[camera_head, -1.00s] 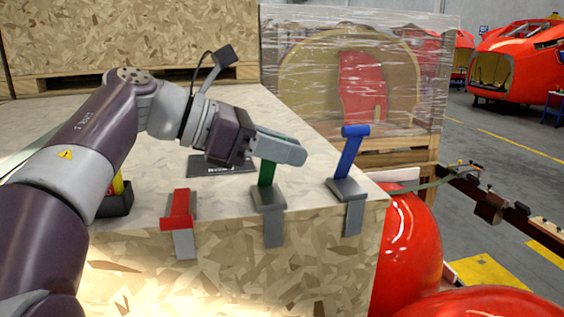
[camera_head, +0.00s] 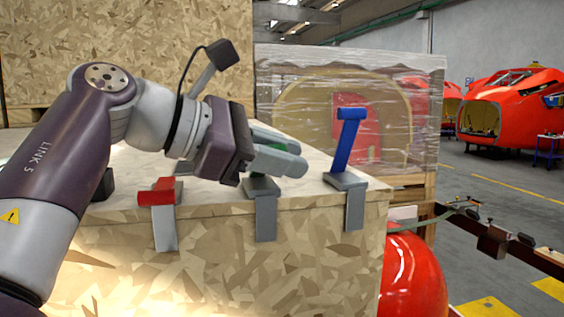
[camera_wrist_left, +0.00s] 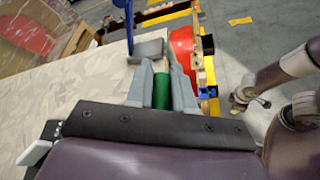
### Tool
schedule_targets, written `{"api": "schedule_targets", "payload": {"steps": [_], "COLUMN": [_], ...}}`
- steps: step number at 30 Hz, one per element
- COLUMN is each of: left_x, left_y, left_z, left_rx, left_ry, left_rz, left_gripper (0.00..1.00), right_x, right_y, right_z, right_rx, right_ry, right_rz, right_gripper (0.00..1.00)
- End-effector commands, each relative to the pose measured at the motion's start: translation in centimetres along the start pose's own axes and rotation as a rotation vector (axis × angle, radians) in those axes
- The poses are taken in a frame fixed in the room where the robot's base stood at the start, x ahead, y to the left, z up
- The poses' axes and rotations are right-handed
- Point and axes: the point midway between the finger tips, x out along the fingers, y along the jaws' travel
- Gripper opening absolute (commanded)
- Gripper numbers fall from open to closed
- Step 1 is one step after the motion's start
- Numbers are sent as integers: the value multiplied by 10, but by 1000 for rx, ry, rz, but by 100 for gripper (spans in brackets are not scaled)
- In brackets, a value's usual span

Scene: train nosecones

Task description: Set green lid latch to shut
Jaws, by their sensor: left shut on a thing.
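The green lid latch has its grey base (camera_head: 262,188) at the crate lid's front edge, with a grey strap hanging down the front face. Its green handle (camera_wrist_left: 161,90) shows between the fingers in the wrist view. In the head view it is mostly hidden, and its exact tilt is hard to tell. My left gripper (camera_head: 290,160) is shut on this handle, just above the base. The fingers (camera_wrist_left: 161,85) lie on both sides of the handle.
A blue-handled latch (camera_head: 346,145) stands raised to the right. A red-handled latch (camera_head: 158,192) lies low to the left. All sit along the front edge of the wooden crate (camera_head: 210,260). A red rounded shell (camera_head: 412,270) stands at its right.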

Motion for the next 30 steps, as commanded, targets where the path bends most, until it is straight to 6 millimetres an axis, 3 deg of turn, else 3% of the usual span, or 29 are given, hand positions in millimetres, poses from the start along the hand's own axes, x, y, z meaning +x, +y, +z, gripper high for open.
{"api": "schedule_targets", "payload": {"steps": [9, 10, 11, 12, 23, 30], "left_x": [0, 0, 0, 0, -8, -59], "left_y": [0, 0, 0, 0, 1, 2], "left_z": [0, 0, 0, 0, 0, -1], "left_rx": [1, 1, 1, 1, 0, -2], "left_ry": [2, 2, 2, 2, 0, 5], "left_rz": [0, 0, 0, 0, 3, 8], "left_gripper": [0, 32, 42, 44, 44, 44], "right_x": [0, 0, 0, 0, 0, 1], "right_y": [0, 0, 0, 0, 0, 0], "right_z": [0, 0, 0, 0, 0, 0], "right_rx": [0, 0, 0, 0, 0, 0], "right_ry": [0, 0, 0, 0, 0, 0], "right_rz": [0, 0, 0, 0, 0, 0], "right_gripper": [43, 43, 43, 43, 43, 43]}}
